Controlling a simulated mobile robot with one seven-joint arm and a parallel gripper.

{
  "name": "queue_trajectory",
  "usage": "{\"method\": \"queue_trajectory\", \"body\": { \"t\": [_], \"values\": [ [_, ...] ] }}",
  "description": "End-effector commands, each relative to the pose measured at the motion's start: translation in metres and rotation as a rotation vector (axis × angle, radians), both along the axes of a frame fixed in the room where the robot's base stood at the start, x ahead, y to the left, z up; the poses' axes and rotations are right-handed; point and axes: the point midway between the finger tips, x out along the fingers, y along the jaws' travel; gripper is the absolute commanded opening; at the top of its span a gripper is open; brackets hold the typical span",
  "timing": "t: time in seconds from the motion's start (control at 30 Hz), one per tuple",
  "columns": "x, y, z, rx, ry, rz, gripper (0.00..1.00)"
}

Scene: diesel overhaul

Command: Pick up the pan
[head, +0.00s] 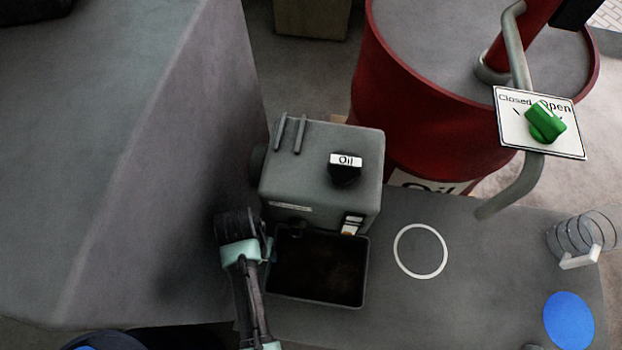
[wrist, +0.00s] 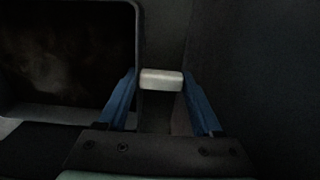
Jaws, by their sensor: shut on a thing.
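The pan (head: 317,300) is a dark rectangular tray at the front foot of the grey engine block, with dark contents inside. In the wrist view the pan's rim (wrist: 137,50) and dark inside fill the upper left. My gripper (head: 270,252) is at the pan's left side. In the wrist view my gripper (wrist: 161,82) has its blue fingers shut on a light grey handle (wrist: 161,79) beside the pan's wall. Whether the pan rests on the table or is lifted cannot be told.
The grey engine block (head: 322,170) with a black oil cap (head: 345,170) stands behind the pan. A grey wall-like block (head: 170,170) is close on the left. A red oil drum (head: 420,110), a valve (head: 545,122), a white ring (head: 420,251), a clear jug (head: 580,238) and a blue disc (head: 569,320) are to the right.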

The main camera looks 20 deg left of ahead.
Motion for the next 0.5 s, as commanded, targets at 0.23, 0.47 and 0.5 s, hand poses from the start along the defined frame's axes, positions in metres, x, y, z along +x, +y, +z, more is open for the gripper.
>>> {"method": "queue_trajectory", "body": {
  "t": [0.23,0.47,0.5],
  "values": [
    [0.0006,0.0001,0.0007,0.000,-0.002,0.000,0.00],
    [-0.0005,-0.0017,0.0052,0.001,-0.003,-0.001,0.00],
    [-0.0012,-0.0023,0.0074,0.001,-0.003,0.000,0.00]
  ]
}}
